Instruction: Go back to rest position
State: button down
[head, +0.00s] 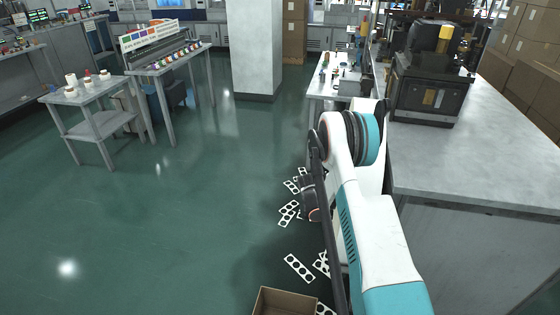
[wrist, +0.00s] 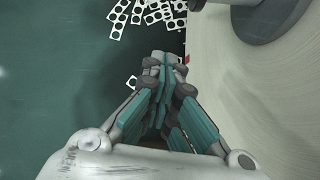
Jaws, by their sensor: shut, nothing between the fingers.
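My gripper (wrist: 160,62) is in the middle of the wrist view, with its fingers closed together and nothing held. It is above the green floor, with a pale rounded surface close on its right. In the head view my white and teal arm reaches up beside the grey table on the right. The gripper's fingers cannot be made out in the head view.
White punched sheets (head: 298,267) lie scattered on the floor by my arm. An open cardboard box (head: 287,301) stands at the bottom. A grey table (head: 480,165) with a dark machine (head: 430,88) is on the right. The floor to the left (head: 130,235) is clear.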

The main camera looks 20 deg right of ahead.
jog(key=s+a+r+m+y, duration=0.1)
jog(key=a+r+m, duration=0.25)
jog(key=r, duration=0.65)
jog(key=a+r+m, duration=0.3)
jog(key=a+r, duration=0.2)
jog(key=r, duration=0.5)
jog(key=s+a+r+m+y, duration=0.1)
jog(key=s+a+r+m, duration=0.3)
jog(key=r, duration=0.3)
jog(key=s+a+r+m, duration=0.2)
jog(key=s+a+r, duration=0.25)
jog(key=r, duration=0.25)
jog(key=s+a+r+m+t+y, duration=0.1)
jog(key=s+a+r+m, duration=0.25)
jog(key=s, duration=0.35)
jog(key=s+a+r+m+y, duration=0.1)
jog(key=s+a+r+m, duration=0.25)
jog(key=s, duration=0.35)
jog(key=s+a+m, duration=0.3)
jog(key=s, duration=0.5)
jog(key=s+a+m+y, duration=0.1)
jog(key=s+a+m, duration=0.2)
jog(key=s, duration=0.5)
jog(key=shift+a+f+m, duration=0.35)
jog(key=shift+f, duration=0.1)
